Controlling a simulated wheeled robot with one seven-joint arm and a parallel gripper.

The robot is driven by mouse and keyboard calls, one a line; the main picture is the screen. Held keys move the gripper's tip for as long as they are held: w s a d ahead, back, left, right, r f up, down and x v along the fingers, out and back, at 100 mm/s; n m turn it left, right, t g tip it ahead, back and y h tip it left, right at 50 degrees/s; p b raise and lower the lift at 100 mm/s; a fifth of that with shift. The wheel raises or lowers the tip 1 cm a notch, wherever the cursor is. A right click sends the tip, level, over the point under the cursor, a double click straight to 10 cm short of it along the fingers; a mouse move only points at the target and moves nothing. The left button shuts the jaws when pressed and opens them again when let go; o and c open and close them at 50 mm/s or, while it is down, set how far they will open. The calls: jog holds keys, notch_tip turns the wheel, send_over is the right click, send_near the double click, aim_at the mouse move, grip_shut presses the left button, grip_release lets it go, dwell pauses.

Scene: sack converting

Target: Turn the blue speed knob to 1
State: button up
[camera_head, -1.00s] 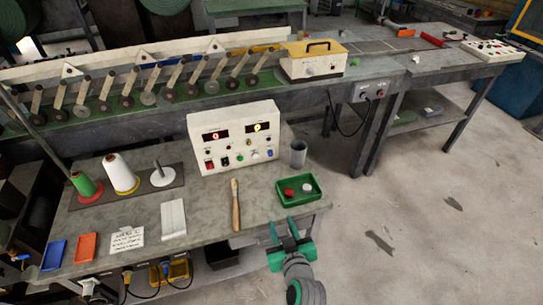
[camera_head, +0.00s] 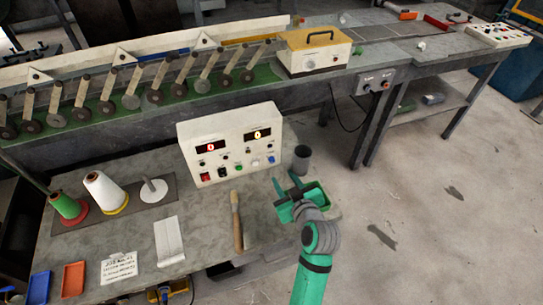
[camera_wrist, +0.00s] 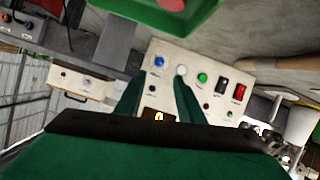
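The blue speed knob (camera_head: 271,160) is at the lower right of the white control box's (camera_head: 228,131) sloping front. In the wrist view the blue knob (camera_wrist: 158,62) shows just beyond and between my fingertips; a pale knob (camera_wrist: 181,71) is close to the right fingertip. My gripper (camera_head: 287,180) is open and empty, in front of the box and over the green tray (camera_head: 318,197). No contact with the knob is visible. The knob's setting is too small to read. The box's two displays (camera_head: 211,146) are lit, one red and one yellow.
A grey cup (camera_head: 302,158) stands right of the box. A wooden-handled brush (camera_head: 236,220) lies in front of it. Thread spools (camera_head: 104,190) stand to the left. The green tray, partly hidden by my gripper, is at the bench's right edge, with open floor beyond.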

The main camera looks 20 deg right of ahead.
aim_at(272, 162)
jog(key=x, duration=1.1)
jog(key=shift+c, duration=0.3)
grip_shut()
